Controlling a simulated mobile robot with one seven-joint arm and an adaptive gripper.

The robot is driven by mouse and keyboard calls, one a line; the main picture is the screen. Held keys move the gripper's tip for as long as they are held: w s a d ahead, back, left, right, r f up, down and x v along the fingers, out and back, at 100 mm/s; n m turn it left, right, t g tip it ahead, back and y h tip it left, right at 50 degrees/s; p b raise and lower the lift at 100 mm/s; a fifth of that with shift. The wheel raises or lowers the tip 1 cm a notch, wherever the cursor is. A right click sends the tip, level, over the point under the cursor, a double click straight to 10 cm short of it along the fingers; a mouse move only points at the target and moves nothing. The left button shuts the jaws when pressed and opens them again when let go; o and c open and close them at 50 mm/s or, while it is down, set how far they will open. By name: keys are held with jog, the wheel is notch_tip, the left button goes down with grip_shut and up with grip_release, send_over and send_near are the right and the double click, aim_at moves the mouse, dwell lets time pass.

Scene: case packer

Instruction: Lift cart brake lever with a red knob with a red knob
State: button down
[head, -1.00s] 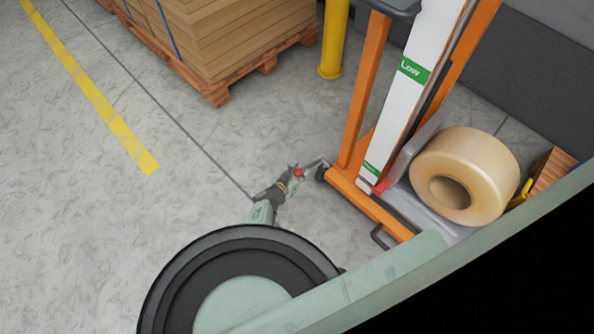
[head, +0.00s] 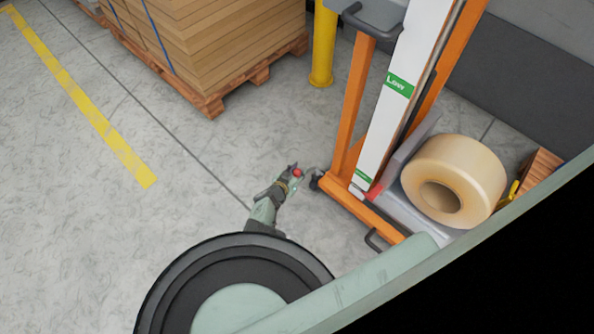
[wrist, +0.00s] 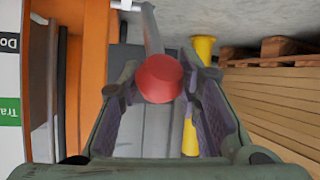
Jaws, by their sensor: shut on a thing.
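The red knob (wrist: 159,78) of the brake lever sits between the fingers of my gripper (wrist: 162,82) in the wrist view, and the gripper is shut on it. The grey lever bar (wrist: 151,32) runs from the knob toward the top of the wrist view. In the head view the red knob (head: 297,173) shows small at the tip of my gripper (head: 295,176), just left of the cart's foot. The orange cart (head: 350,195) stands to the right of the gripper. The lever's joint to the cart is small and hard to make out.
A large tan roll (head: 475,165) lies on the cart's base. A yellow post (head: 322,50) and a pallet (head: 255,85) stacked with cardboard (head: 235,45) stand behind. Open grey floor (head: 110,240) with a yellow line (head: 85,105) lies to the left.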

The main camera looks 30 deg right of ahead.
jog(key=shift+d+r, duration=0.15)
jog(key=shift+d, duration=0.05)
jog(key=c, duration=1.2)
grip_release()
jog(key=shift+o, duration=0.2)
jog(key=shift+a, duration=0.1)
jog(key=shift+a, duration=0.1)
